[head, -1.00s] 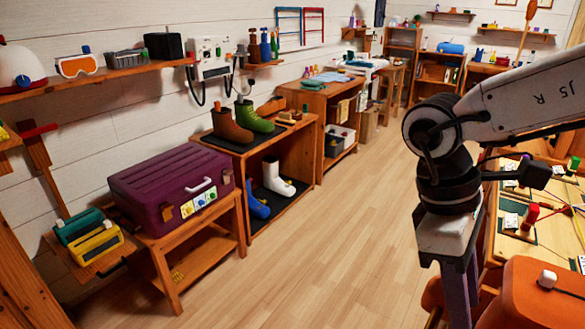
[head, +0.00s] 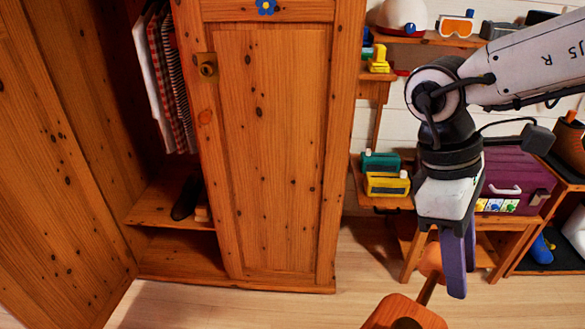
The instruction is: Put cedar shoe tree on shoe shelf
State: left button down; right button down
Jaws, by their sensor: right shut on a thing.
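My right gripper (head: 457,262) points down at the right of the head view. It is shut on an orange-brown wooden piece, which looks like the cedar shoe tree (head: 405,310). A rounded end shows beside the fingers, and a thin rod runs to a block at the bottom edge; the grip itself is partly hidden. A low wooden shelf (head: 150,210) is inside the wardrobe at left, well apart from the gripper. A dark shoe (head: 187,197) stands on it, with a small light-brown thing beside it. My left gripper is out of view.
The wardrobe's right door (head: 265,150) is closed; its left part is open, with clothes (head: 165,80) hanging above the shelf. Some floor (head: 240,310) before the wardrobe is clear.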

aim_at(162, 204)
jog(key=u, duration=1.65)
jog(key=i, duration=1.65)
